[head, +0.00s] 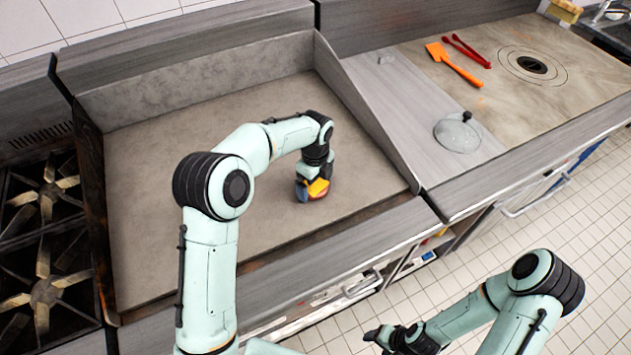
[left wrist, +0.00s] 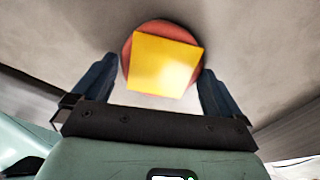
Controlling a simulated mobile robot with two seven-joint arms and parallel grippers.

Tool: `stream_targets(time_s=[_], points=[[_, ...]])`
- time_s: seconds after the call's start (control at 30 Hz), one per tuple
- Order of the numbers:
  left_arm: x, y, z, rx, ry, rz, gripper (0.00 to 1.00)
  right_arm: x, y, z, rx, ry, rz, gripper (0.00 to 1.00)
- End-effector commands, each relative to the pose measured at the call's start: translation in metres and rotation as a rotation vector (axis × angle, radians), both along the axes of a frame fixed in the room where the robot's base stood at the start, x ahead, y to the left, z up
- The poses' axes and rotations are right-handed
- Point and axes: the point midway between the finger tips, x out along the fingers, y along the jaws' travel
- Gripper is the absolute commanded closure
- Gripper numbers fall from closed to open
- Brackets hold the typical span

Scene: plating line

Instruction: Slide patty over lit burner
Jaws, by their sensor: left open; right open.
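A reddish round patty (left wrist: 127,62) with a square yellow cheese slice (left wrist: 165,66) on it lies on the grey griddle plate (head: 190,150). In the head view the patty is partly hidden by my left arm, and the cheese (head: 318,187) shows near the griddle's front right. My left gripper (head: 313,187) is open, low over the griddle, with one finger on each side of the patty in the left wrist view; contact cannot be told. My right gripper (head: 378,335) is open and empty over the floor. No flame shows on any burner.
Black gas grates (head: 45,195) stand left of the griddle. A raised metal wall (head: 365,120) bounds its right side. Beyond are a glass lid (head: 458,135), an orange spatula (head: 455,65), red tongs (head: 467,50) and a ringed hot plate (head: 532,65). The griddle's left part is clear.

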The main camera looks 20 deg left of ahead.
Motion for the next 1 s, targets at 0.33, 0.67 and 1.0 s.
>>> stream_targets(time_s=[0.33,0.67,1.0], points=[[0.002,0.000,0.071,-0.002,-0.009,0.000,0.00,0.014,0.000,0.011,0.000,-0.016,0.000,0.36],[0.001,-0.001,0.123,-0.002,-0.004,0.000,0.00,0.018,0.000,0.014,0.000,-0.020,0.000,0.36],[0.000,-0.001,0.131,-0.001,-0.002,-0.001,0.00,0.017,0.000,0.014,0.000,-0.020,0.000,0.36]])
